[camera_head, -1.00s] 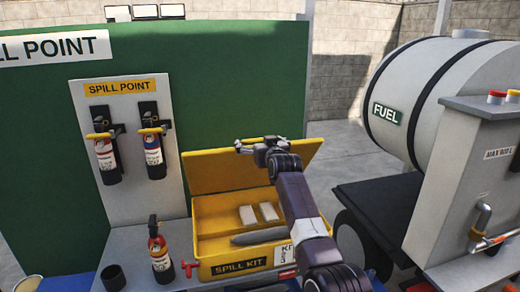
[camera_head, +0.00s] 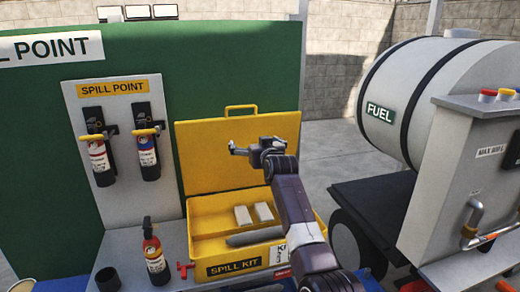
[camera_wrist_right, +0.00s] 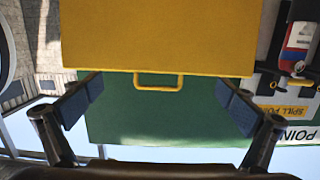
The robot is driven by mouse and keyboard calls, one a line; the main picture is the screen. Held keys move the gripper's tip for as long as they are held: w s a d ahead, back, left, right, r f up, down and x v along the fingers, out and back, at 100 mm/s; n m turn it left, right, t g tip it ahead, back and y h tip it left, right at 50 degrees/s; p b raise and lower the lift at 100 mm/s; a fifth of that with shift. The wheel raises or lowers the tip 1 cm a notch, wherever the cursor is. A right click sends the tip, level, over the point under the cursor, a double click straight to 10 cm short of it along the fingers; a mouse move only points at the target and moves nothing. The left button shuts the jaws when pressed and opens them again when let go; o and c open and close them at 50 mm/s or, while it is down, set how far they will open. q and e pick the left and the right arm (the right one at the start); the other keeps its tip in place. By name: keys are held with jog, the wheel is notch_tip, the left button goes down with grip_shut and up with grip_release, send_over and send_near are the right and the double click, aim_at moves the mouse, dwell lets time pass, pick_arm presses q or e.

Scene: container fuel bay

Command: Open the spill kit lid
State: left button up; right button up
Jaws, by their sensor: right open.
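The yellow spill kit box (camera_head: 235,266) stands on the grey bench with its "SPILL KIT" label facing front. Its yellow lid (camera_head: 215,160) stands up steeply at the back of the box, open, with its handle (camera_head: 241,110) at the top edge. Inside lie two pale blocks (camera_head: 253,214) and a grey roll (camera_head: 256,237). My right gripper (camera_head: 250,149) is in front of the lid, open and empty. In the right wrist view the lid (camera_wrist_right: 158,35) and its handle (camera_wrist_right: 158,81) show beyond the open fingers (camera_wrist_right: 158,105). My left gripper is not in view.
Two extinguishers (camera_head: 100,163) hang on the grey panel at left, and another (camera_head: 155,255) stands on the bench beside a black cup (camera_head: 107,279). A fuel tank (camera_head: 420,90) on a trailer stands at right.

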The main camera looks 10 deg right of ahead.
jog(key=s+r, duration=0.1)
jog(key=s, duration=1)
jog(key=shift+r, duration=0.35)
jog(key=shift+d, duration=0.1)
